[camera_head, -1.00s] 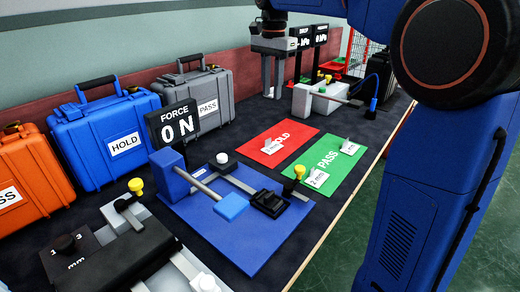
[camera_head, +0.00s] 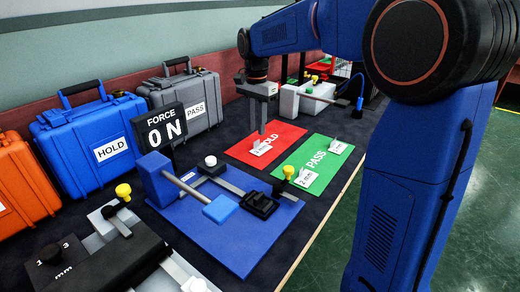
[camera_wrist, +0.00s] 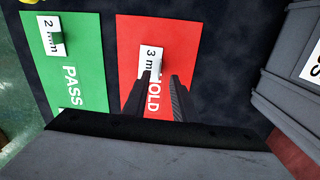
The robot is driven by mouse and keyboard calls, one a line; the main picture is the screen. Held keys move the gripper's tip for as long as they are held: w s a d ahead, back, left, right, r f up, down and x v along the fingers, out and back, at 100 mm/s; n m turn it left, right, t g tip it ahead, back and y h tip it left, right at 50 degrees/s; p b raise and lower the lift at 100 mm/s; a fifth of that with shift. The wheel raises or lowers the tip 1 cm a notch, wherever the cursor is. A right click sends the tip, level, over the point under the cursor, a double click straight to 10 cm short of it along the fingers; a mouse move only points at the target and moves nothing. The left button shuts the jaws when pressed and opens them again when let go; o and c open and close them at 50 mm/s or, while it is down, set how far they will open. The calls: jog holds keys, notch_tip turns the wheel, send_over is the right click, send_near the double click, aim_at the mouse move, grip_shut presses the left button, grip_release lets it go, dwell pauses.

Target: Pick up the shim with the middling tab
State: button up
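My gripper (camera_head: 262,130) hangs fingers down above the far part of the red HOLD mat. In the wrist view its two fingers (camera_wrist: 161,80) are apart, with nothing held between them. A small white piece marked "3 m…" (camera_wrist: 152,56) lies on the red mat (camera_wrist: 127,28) just beyond the fingertips; it also shows in the head view (camera_head: 261,147). The green PASS mat (camera_head: 318,158) bears a piece marked "2 mm" (camera_head: 304,181) and another piece (camera_head: 338,146) at its far end. I cannot tell which piece has the middling tab.
A blue fixture (camera_head: 230,240) with a lever and a FORCE display (camera_head: 168,125) stand nearer. Blue (camera_head: 90,140) and grey (camera_head: 188,98) cases line the back. A white block fixture (camera_head: 292,102) stands beyond the mats. The table's right edge runs beside the green mat.

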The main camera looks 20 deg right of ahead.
aim_at(261, 147)
jog(key=shift+s+a+f, duration=0.1)
jog(key=shift+s+f, duration=0.05)
jog(key=shift+f, duration=2.45)
grip_shut()
